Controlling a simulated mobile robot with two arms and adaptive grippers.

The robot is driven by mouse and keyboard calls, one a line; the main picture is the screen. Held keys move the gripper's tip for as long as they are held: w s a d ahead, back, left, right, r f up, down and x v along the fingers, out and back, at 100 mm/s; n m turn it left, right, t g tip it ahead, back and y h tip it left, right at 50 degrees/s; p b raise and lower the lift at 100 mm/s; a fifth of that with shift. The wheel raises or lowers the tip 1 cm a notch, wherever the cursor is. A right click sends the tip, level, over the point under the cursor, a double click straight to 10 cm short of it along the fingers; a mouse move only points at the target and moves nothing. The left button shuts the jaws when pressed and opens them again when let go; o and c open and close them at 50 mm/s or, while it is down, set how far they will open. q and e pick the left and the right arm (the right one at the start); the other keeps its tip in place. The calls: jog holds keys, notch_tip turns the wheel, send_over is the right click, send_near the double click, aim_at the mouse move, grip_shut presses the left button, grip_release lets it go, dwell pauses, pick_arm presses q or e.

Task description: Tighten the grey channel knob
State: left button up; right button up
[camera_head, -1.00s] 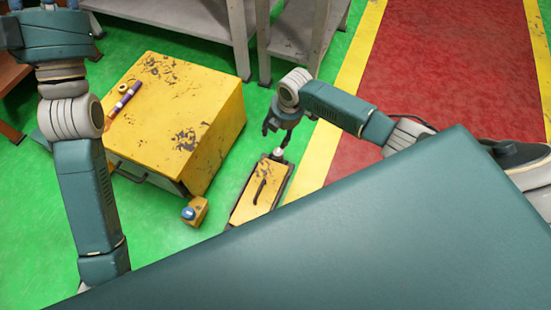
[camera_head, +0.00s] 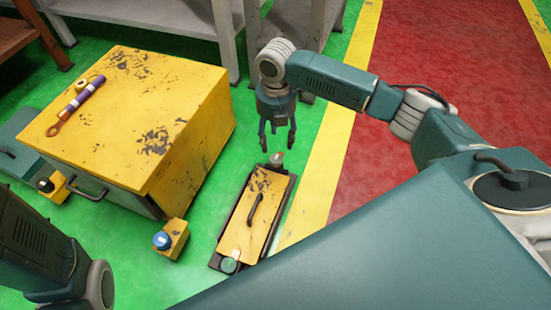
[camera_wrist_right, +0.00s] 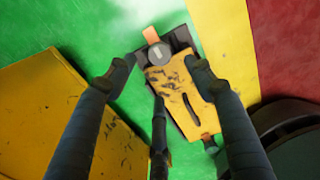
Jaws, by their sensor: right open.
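The grey knob (camera_head: 276,158) sits at the far end of a yellow-topped channel unit (camera_head: 240,238) on the green floor. In the right wrist view the knob (camera_wrist_right: 158,54) is round with a pale raised bar across it. My right gripper (camera_head: 277,143) is open and points down just above the knob, apart from it as far as I can see. In the right wrist view its fingertips (camera_wrist_right: 160,68) lie on either side of the knob. A green-topped knob (camera_head: 229,265) is at the unit's near end. My left gripper is out of view; only part of its arm shows.
A large worn yellow box (camera_head: 150,110) stands left of the unit, with a purple-handled tool (camera_head: 82,98) on top. A small yellow box with a blue knob (camera_head: 162,241) and another with a black knob (camera_head: 45,185) sit on the floor. Grey shelving (camera_head: 228,40) stands behind.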

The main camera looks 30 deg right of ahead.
aim_at(276, 158)
notch_tip(276, 158, down, 9)
jog(key=b, duration=0.6)
jog(key=shift+f, duration=0.2)
